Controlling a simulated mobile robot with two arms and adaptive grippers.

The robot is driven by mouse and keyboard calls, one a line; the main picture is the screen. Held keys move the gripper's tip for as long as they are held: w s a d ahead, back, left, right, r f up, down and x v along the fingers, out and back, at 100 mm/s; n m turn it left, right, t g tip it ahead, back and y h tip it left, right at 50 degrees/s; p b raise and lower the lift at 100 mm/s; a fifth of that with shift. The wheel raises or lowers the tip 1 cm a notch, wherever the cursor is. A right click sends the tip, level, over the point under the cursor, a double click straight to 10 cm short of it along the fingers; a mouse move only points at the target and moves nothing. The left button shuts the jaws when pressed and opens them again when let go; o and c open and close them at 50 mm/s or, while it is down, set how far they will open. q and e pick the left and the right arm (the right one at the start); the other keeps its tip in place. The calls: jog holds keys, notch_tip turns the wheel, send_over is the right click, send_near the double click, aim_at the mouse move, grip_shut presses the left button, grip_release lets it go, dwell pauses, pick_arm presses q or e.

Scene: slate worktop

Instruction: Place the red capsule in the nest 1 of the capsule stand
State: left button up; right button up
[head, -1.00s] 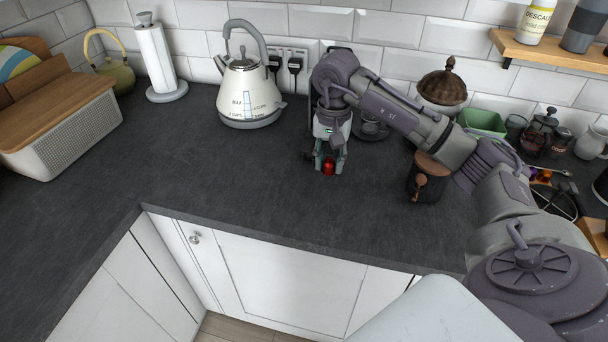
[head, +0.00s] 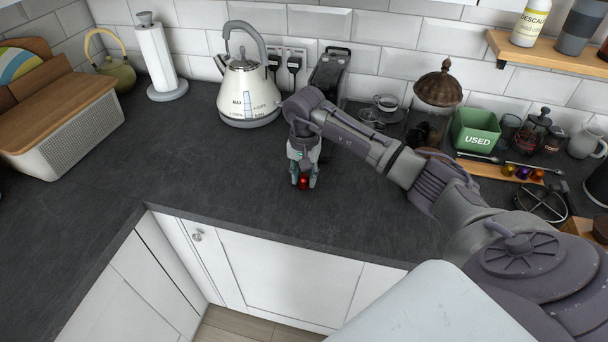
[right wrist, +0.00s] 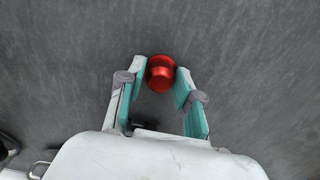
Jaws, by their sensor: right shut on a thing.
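The red capsule (head: 303,183) is held between the fingertips of my right gripper (head: 304,180), over the middle of the dark worktop. In the right wrist view the capsule (right wrist: 161,73) sits between the two teal-padded fingers (right wrist: 160,74), round end showing. I cannot tell its exact height above the worktop. A wooden strip (head: 484,171) with purple, yellow and orange capsules lies at the right; it looks like the capsule stand. Its nests are too small to tell apart, and my right arm passes in front of its near side. My left gripper is out of view.
A cream kettle (head: 249,95) and a dark machine (head: 331,70) stand behind the gripper. Cups (head: 385,103), a lidded jar (head: 437,95) and a green USED bin (head: 476,130) line the back right. The worktop left of the gripper is clear.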

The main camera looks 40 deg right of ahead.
jog(key=shift+f, duration=0.15)
jog(key=o, duration=0.7)
